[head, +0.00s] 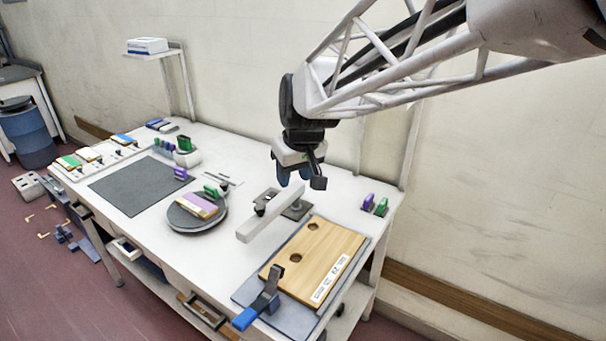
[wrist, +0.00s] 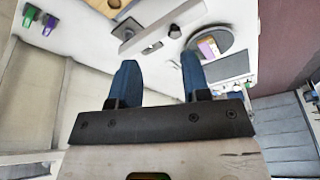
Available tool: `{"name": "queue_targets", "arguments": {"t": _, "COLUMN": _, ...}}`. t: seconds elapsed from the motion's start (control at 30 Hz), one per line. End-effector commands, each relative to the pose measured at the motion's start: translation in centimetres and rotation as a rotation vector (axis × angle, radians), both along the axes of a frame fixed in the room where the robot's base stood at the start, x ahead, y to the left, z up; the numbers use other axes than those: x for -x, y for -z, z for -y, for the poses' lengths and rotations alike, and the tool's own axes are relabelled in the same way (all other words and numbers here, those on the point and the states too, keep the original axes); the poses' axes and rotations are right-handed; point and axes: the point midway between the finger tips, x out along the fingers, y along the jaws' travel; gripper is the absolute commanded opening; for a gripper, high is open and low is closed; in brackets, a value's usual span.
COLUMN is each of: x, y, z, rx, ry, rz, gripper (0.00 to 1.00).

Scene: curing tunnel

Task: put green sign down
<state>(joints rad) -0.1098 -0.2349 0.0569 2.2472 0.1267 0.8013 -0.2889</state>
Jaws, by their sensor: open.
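My gripper (head: 294,176) is open, with nothing seen between its fingers. It hangs above the table, over the back end of a white bar; its blue fingers also show in the wrist view (wrist: 158,75). Which green thing is the green sign I cannot tell. A small upright green piece (head: 382,207) stands beside a purple one (head: 368,202) at the table's right end; the green piece also shows in the wrist view (wrist: 29,14). Other green pieces are on the turntable (head: 183,226), on the white holder (head: 184,144) and at the far left (head: 69,161).
A wooden board (head: 345,245) with two holes lies on a grey plate, with a blue-handled clamp (head: 262,302) at its front. The white bar (head: 262,219) stands near the turntable. A dark mat (head: 135,186) lies on the left, mostly clear. A shelf post rises behind.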

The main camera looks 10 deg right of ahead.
Motion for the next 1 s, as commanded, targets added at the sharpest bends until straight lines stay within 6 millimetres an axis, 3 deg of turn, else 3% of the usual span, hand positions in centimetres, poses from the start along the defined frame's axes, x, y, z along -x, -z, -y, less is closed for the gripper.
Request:
{"name": "queue_targets", "arguments": {"t": 0.37, "x": 9.9, "y": 0.0, "z": 4.0, "rx": 0.017, "ry": 0.142, "rz": -0.021, "gripper": 0.43}}
{"name": "queue_targets", "arguments": {"t": 0.7, "x": 18.4, "y": 1.5, "z": 6.6, "rx": 0.033, "ry": 0.272, "rz": -0.039, "gripper": 0.43}}
{"name": "queue_targets", "arguments": {"t": 1.0, "x": 22.5, "y": 2.8, "z": 7.7, "rx": 0.044, "ry": 0.342, "rz": -0.048, "gripper": 0.43}}
